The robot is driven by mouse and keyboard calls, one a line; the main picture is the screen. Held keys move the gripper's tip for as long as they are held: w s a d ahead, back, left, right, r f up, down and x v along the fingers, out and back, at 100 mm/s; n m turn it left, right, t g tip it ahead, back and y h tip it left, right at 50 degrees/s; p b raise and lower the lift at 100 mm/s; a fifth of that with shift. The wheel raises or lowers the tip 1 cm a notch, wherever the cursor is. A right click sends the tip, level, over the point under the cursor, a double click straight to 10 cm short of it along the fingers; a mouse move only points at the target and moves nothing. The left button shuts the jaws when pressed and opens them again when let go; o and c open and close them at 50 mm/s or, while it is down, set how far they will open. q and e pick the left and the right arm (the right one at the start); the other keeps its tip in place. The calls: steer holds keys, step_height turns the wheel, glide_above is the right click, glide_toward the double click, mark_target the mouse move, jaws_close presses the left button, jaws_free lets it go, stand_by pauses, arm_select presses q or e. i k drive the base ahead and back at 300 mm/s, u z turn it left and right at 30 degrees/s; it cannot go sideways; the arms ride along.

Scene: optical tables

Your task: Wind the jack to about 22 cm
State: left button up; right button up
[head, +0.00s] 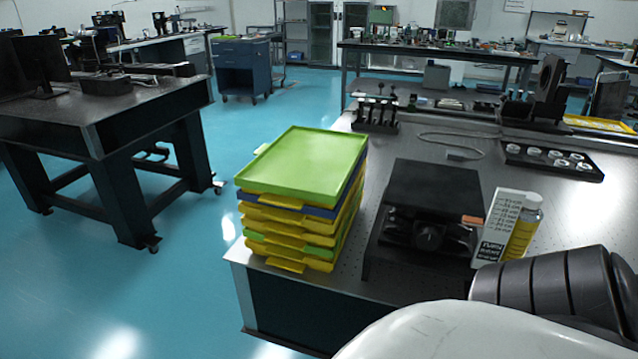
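The black lab jack (432,187) stands on the near part of the optical table. Its flat top plate is level, and a dark round knob (429,237) faces me on its front, between folded-looking dark linkages. A small orange pointer (473,220) sits at the plate's right front edge. It points toward a white height scale card (504,215) with several cm marks, too small to read surely. A dark label (488,250) is at the card's foot. Neither gripper shows; only a dark link of my arm is at the lower right.
A stack of green, yellow and blue trays (302,165) stands close left of the jack. A black holder with white round parts (552,160) and a dark rack (375,112) lie farther back. A loose cable (462,140) lies behind the jack.

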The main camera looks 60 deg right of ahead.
mark_target(428, 237)
steer(key=u, duration=0.4)
steer(key=i, duration=0.75)
steer(key=z, duration=1.85)
